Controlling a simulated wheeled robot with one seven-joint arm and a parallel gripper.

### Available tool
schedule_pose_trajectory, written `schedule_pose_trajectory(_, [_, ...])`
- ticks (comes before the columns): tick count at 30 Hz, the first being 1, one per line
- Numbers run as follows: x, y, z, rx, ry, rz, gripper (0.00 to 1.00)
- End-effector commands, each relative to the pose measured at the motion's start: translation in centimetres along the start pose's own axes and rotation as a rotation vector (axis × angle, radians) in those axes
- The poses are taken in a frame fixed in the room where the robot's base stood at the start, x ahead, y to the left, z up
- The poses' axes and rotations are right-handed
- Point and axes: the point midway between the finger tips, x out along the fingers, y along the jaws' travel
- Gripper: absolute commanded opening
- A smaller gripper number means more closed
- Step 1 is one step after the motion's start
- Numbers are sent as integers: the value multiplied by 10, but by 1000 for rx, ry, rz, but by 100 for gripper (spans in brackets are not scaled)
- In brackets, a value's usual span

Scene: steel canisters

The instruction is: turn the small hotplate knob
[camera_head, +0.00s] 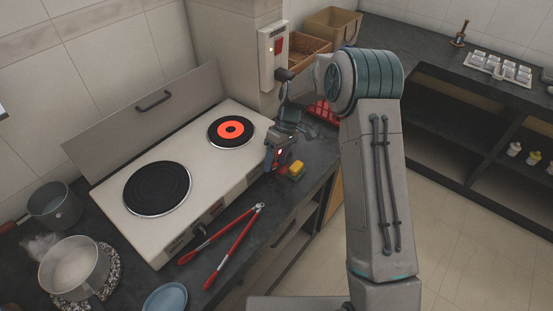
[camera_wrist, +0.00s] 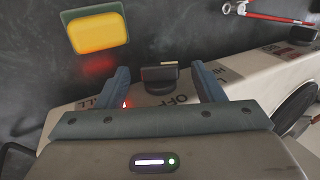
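The cream two-plate hotplate (camera_head: 120,227) stands on the dark counter. Its small plate (camera_head: 231,131) glows orange-red; its large plate (camera_head: 157,188) is dark. My gripper (camera_head: 280,158) is at the hotplate's front right edge in the head view and hides the small knob there. In the wrist view the black small knob (camera_wrist: 160,76) sits between the two blue fingers of my gripper (camera_wrist: 163,82), with visible gaps on both sides. The fingers are open. "OFF" lettering lies beside the knob. The other knob (camera_wrist: 302,35) is at the right in the wrist view.
A yellow-and-green sponge (camera_head: 296,170) lies close to my gripper. Red-handled tongs (camera_head: 222,240) lie along the hotplate's front. Pots (camera_head: 73,268) and a blue plate (camera_head: 165,298) stand at left. A wall box (camera_head: 273,57) and baskets (camera_head: 307,52) are behind my arm.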

Motion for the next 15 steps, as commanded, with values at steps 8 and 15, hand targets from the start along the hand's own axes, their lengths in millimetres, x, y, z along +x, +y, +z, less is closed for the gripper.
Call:
schedule_pose_trajectory(8, [-8, 1, 0, 0, 3, 3, 62])
schedule_pose_trajectory(15, [-54, 2, 0, -1, 5, 6, 62])
